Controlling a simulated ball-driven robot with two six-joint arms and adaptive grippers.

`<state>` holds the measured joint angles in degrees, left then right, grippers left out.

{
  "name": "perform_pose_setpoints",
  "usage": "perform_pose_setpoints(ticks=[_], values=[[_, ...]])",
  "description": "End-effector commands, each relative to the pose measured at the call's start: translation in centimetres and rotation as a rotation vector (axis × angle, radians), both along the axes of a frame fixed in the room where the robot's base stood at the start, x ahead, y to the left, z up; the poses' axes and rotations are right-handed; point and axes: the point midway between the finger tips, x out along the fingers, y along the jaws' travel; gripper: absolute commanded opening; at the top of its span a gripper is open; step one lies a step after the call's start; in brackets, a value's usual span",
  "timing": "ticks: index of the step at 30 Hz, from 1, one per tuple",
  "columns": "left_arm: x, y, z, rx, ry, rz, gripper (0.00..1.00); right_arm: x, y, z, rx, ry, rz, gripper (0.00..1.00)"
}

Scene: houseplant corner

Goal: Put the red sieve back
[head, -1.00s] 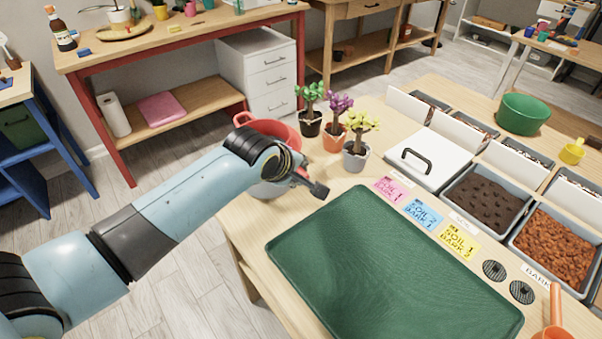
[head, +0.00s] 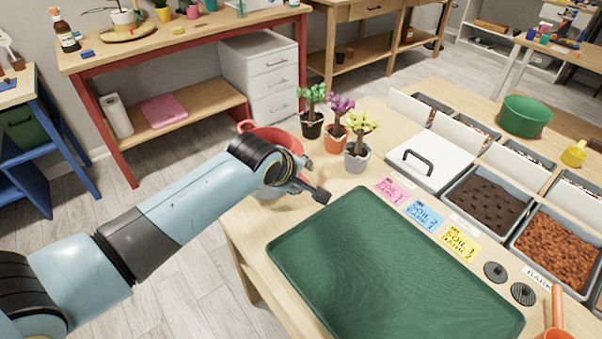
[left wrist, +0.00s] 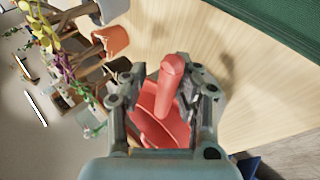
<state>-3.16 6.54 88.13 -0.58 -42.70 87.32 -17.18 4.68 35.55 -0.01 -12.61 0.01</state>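The red sieve (head: 285,137) is at the far left corner of the potting table in the head view, mostly hidden behind my left arm. My left gripper (head: 308,187) is beside it, near the green tray's far left corner. In the left wrist view the sieve's red handle (left wrist: 172,82) points up between the two fingers of my left gripper (left wrist: 164,88), with part of the red bowl (left wrist: 160,128) below. The fingers stand apart around the handle, with a gap on the left. My right gripper is not in view.
Three small potted plants, green (head: 311,124), purple (head: 335,133) and yellow (head: 356,157), stand close beyond the gripper. The green tray (head: 395,268) fills the table front. Soil bins, a white lid (head: 428,158) and a green bowl (head: 525,116) are at the right.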

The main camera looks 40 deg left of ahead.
Motion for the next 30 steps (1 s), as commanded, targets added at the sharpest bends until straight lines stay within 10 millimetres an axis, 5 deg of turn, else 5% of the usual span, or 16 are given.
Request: perform_pose_setpoints(ticks=[9, 21, 30], values=[[0.0, 0.0, 1.6, 0.001, -0.003, -0.001, 0.29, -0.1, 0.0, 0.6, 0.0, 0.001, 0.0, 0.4], [-6.0, -0.8, 7.7, 0.001, -0.001, -0.001, 0.29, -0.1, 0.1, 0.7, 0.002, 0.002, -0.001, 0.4], [-8.0, -1.0, 10.0, 0.0, 0.0, 0.0, 0.29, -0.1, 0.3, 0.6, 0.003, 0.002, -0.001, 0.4]])
